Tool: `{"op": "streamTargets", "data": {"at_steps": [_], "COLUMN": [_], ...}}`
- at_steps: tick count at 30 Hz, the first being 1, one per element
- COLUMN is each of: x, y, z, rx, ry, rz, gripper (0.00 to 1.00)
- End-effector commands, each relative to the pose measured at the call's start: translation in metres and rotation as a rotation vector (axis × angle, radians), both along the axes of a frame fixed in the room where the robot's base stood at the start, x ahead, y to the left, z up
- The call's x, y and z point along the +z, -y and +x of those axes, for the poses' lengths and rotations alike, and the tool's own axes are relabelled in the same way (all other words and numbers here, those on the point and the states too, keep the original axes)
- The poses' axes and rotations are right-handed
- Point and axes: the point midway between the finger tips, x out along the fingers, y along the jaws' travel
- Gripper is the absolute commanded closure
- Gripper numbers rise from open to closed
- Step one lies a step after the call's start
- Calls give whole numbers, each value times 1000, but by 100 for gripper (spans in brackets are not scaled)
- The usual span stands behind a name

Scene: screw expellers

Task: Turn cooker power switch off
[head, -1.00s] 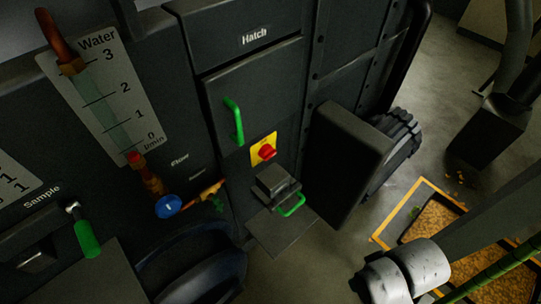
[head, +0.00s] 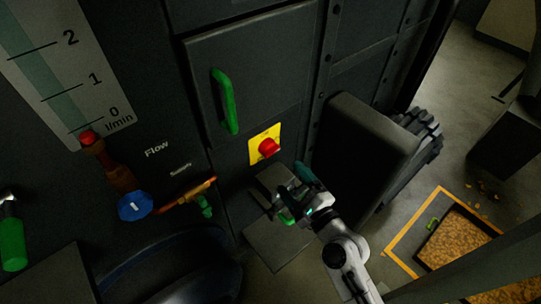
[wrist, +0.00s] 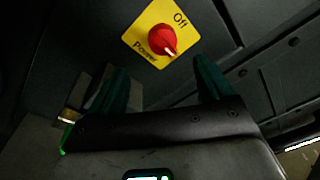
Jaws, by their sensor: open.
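The power switch is a red knob (head: 268,147) on a yellow plate (head: 256,154) set in the dark machine front. In the wrist view the knob (wrist: 162,40) carries a white mark at its lower right edge. The plate (wrist: 139,35) reads "Off" at upper right and "Power" at lower left. My gripper (head: 288,192) is just below and right of the knob in the head view. In the wrist view its two dark green fingers (wrist: 160,72) are spread, with the knob ahead, beyond their tips and between them. They appear empty and apart from the knob.
A hatch with a green handle (head: 225,102) is above left of the switch. A large dark housing (head: 361,150) stands close to the right. A blue valve (head: 135,207) is at left.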

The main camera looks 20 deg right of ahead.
Motion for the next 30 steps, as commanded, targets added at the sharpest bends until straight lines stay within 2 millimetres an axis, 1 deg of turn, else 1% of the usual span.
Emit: {"op": "streamTargets", "data": {"at_steps": [5,8,15,19,24,30], "x": [2,3,2,1,1,0], "y": [0,-3,-11,-14,-16,-17], "z": [14,29,72,90,104,107], "rx": [-12,-11,-9,-9,-9,-10], "ry": [8,8,8,7,7,6], "rz": [27,24,22,21,21,20], "gripper": [19,19,19,19,19,19]}}
